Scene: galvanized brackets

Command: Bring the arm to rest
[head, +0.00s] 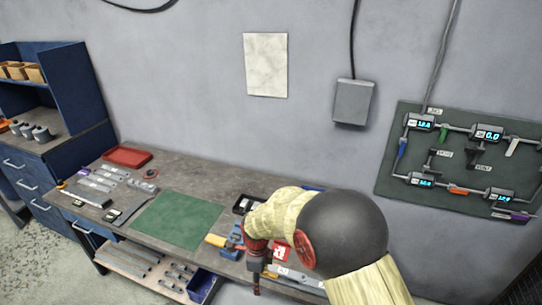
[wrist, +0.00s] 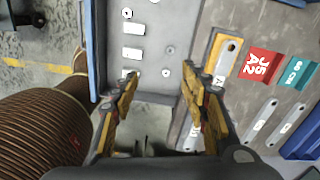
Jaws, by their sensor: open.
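My gripper (head: 256,282) hangs over the front edge of the workbench (head: 215,180) in the head view, pointing down. My arm, with a cream sleeve and a dark round joint, reaches in from the lower right and hides part of the bench. In the wrist view my gripper (wrist: 158,88) has its two yellow-and-black fingers spread apart, with nothing held between them. Beyond the fingers is a pale panel with white labels and small round fittings. A flat galvanized bracket (wrist: 228,58) lies to the right of the fingers, apart from them.
A green mat (head: 178,220) lies clear on the bench. A red tray (head: 127,157) and several metal parts are at left. A red label card (wrist: 260,66) lies near the brackets. A gauge board (head: 455,155) hangs on the wall at right. A lower shelf (head: 140,262) holds metal lengths.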

